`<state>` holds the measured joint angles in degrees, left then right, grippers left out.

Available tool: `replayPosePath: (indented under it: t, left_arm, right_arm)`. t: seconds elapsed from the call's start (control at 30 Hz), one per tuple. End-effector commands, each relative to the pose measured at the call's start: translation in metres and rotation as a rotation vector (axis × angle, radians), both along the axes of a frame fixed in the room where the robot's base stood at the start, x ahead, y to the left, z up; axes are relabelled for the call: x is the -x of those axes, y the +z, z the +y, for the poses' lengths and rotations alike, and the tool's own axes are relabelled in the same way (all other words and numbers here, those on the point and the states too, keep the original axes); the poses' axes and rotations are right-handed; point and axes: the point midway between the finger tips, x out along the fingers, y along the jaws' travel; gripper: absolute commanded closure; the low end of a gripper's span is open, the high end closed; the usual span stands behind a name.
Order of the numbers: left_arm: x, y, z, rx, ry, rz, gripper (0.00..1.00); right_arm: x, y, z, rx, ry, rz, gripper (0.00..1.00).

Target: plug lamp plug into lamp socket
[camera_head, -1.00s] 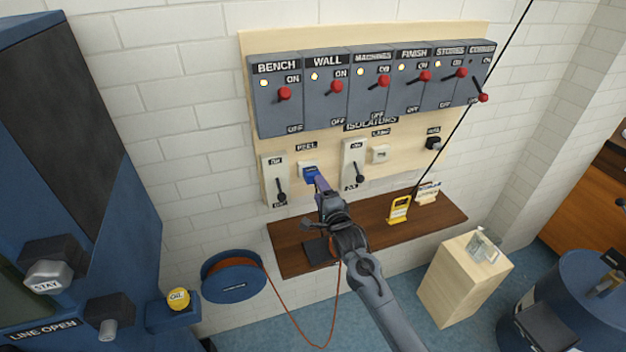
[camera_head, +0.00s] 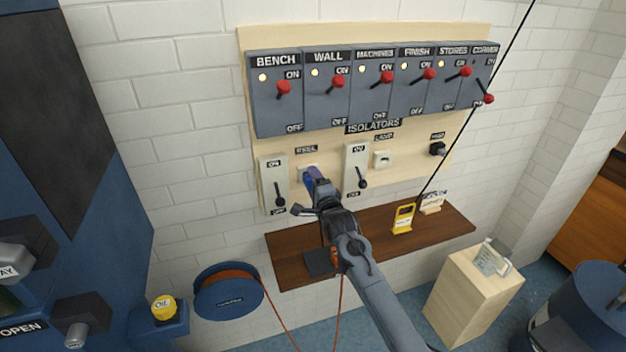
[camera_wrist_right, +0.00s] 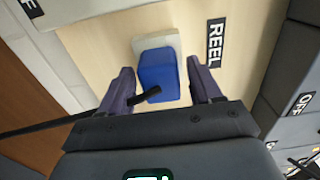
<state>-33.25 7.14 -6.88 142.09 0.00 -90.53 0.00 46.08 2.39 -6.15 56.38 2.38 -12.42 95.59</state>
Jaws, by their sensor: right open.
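The lamp socket (camera_head: 383,160) is a small white outlet under the LAMP label, and its face looks empty. A blue plug (camera_wrist_right: 160,75) sits against the white socket (camera_wrist_right: 170,42) marked REEL, with a short black lead at its near end. My right gripper (camera_head: 312,176) is open there, with one finger on each side of the blue plug; contact is not clear. The gripper hides most of the plug in the head view. A black plug (camera_head: 437,149) sits on the board farther right. I cannot tell which plug is the lamp's. My left gripper is out of view.
Switches flank the REEL socket: one on its left (camera_head: 275,185) and one on its right (camera_head: 356,170). Isolator boxes (camera_head: 375,88) with red-knobbed levers are above. An orange cord hangs from the blue reel (camera_head: 228,296).

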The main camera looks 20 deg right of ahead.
Motion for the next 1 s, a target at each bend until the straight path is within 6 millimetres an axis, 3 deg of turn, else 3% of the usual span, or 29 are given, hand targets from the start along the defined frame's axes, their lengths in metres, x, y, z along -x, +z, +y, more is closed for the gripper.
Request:
replayPosePath:
  t: [0.07,0.43,1.0]
  left_arm:
    - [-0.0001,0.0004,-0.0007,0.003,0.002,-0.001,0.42]
    - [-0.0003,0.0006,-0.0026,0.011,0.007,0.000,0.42]
    - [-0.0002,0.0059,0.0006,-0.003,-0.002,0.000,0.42]
  right_arm:
    - [0.0001,0.0002,0.0001,0.000,0.000,0.000,0.36]
    - [0.0002,0.0001,0.0000,0.000,0.000,0.000,0.91]
    - [0.0030,0.0018,0.0001,0.000,0.000,-0.002,0.92]
